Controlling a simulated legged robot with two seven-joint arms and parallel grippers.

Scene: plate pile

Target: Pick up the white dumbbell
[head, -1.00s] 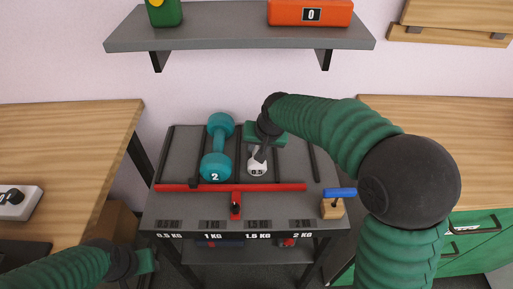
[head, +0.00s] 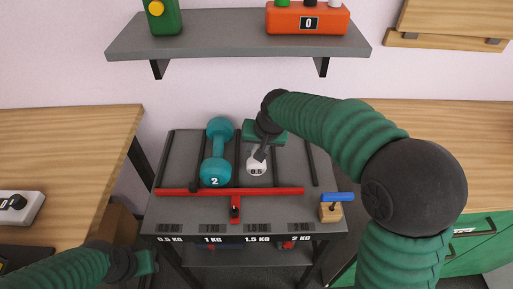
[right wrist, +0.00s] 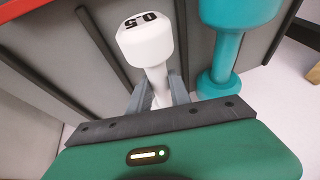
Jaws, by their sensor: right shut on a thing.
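The white dumbbell (head: 257,170), marked 0.5, lies in a slot of the grey rack (head: 290,207). In the right wrist view its near head (right wrist: 145,38) and part of its handle show; its other end is hidden by my gripper. My right gripper (head: 261,153) is over the dumbbell, and in the right wrist view its two fingers (right wrist: 157,88) are shut on the handle. I cannot tell whether the dumbbell is clear of the rack. My left gripper (head: 147,262) is low at the left, away from the rack; its fingers cannot be made out.
A teal dumbbell (head: 216,152), marked 2, lies just left of the white one. Black bars divide the slots, and a red bar (head: 270,190) crosses the front. A blue-handled wooden block (head: 331,212) sits at the front right corner. A shelf (head: 240,38) hangs above.

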